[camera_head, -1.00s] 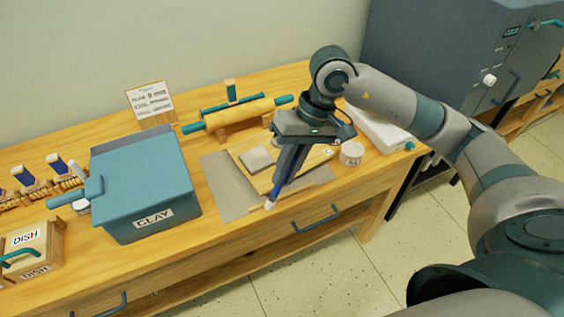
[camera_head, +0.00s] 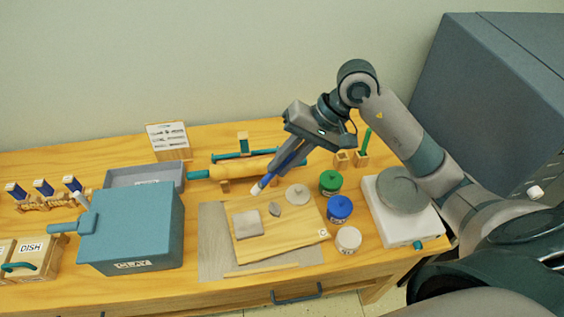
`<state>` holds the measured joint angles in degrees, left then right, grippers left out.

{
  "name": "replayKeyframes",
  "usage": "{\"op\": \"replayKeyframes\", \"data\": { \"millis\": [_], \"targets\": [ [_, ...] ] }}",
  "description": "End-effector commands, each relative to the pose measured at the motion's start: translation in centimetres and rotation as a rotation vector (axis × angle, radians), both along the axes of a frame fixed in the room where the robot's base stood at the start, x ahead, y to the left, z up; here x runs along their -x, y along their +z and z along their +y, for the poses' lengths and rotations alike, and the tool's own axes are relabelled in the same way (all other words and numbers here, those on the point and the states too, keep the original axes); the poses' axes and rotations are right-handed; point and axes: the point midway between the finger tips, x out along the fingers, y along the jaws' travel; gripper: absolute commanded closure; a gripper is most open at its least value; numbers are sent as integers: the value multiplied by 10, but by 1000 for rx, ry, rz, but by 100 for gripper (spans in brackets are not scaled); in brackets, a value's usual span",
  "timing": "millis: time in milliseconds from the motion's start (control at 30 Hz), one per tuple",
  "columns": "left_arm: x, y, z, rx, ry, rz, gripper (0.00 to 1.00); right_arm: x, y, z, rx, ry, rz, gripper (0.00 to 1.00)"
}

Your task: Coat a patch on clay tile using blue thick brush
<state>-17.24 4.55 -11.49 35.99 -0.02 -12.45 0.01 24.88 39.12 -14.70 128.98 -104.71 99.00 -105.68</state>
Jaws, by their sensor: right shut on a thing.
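My right gripper (camera_head: 301,155) is shut on a blue thick brush (camera_head: 275,177). The brush is tilted, with its pale tip (camera_head: 256,189) pointing down and left, above the back part of the wooden board. A square grey clay tile (camera_head: 248,223) lies on the left of the wooden board (camera_head: 284,248). The brush tip looks apart from the tile, up and right of it. A blue jar (camera_head: 339,208) stands right of the board, between a green jar (camera_head: 330,183) and a white jar (camera_head: 348,240). My left gripper is out of view.
A blue clay bin (camera_head: 135,235) stands left of the board's grey mat (camera_head: 213,255). A rolling pin (camera_head: 215,173) lies behind. A small stone-like piece (camera_head: 275,210) and a grey disc (camera_head: 297,194) lie on the board. A white wheel unit (camera_head: 403,225) stands at right.

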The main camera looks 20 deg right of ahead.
Motion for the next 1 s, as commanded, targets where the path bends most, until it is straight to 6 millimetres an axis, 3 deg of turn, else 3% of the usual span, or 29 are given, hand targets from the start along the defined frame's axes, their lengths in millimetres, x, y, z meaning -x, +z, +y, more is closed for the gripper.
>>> {"op": "replayKeyframes", "data": {
  "millis": [567,1000],
  "targets": [
    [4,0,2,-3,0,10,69,0,-1,-1,-6,-10,2,100],
    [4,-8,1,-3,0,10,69,0,-35,0,-7,-10,3,100]
  ]
}}
